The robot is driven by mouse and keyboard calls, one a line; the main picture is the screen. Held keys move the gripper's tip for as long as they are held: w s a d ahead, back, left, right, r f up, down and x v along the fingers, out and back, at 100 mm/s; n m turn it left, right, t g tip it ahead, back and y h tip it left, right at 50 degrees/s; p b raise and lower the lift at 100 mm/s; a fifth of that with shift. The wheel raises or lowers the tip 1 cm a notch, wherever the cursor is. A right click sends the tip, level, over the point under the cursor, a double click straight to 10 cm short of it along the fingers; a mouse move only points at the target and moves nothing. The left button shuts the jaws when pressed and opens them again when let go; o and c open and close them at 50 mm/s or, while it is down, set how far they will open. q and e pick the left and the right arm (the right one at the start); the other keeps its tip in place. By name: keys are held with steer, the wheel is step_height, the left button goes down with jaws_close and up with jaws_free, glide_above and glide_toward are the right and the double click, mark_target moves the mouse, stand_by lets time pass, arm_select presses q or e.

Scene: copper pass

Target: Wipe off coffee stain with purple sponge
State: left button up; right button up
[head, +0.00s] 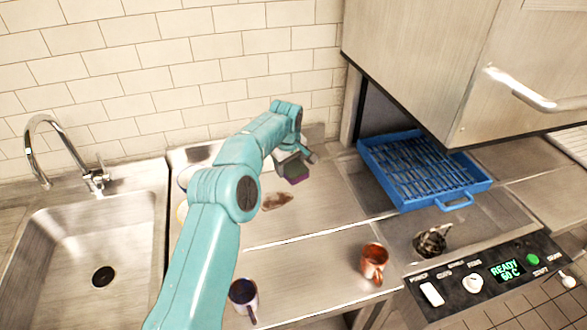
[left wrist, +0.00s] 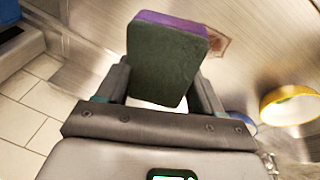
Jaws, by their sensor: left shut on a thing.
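The sponge (head: 294,171), dark green with a purple layer, is held above the counter in the head view. In the left wrist view the sponge (left wrist: 166,62) sits between the two fingers. My left gripper (head: 296,158) is shut on it; it also shows in the left wrist view (left wrist: 160,95). The brown coffee stain (head: 277,201) lies on the steel counter (head: 315,215), just left of and nearer than the sponge. Part of the stain (left wrist: 217,42) shows behind the sponge in the left wrist view. My right gripper is not in view.
A dark mug (head: 243,293) and a copper mug (head: 374,259) stand near the front edge. A blue rack (head: 425,170) is at the right, above a control panel (head: 490,275). A sink (head: 85,255) is at the left. A yellow-rimmed dish (left wrist: 290,104) is partly hidden by my arm in the head view.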

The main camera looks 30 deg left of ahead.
arm_select(q)
steer(key=shift+w+a, duration=0.1)
steer(key=shift+w, duration=0.2)
steer(key=shift+w+d+f+b, duration=0.1)
steer(key=shift+d+f+b, duration=0.1)
steer(key=shift+f+b, duration=0.1)
step_height(320, 180, down, 4)
steer(key=b, duration=0.4)
steer(key=shift+a+f, duration=0.1)
steer(key=shift+f, duration=0.05)
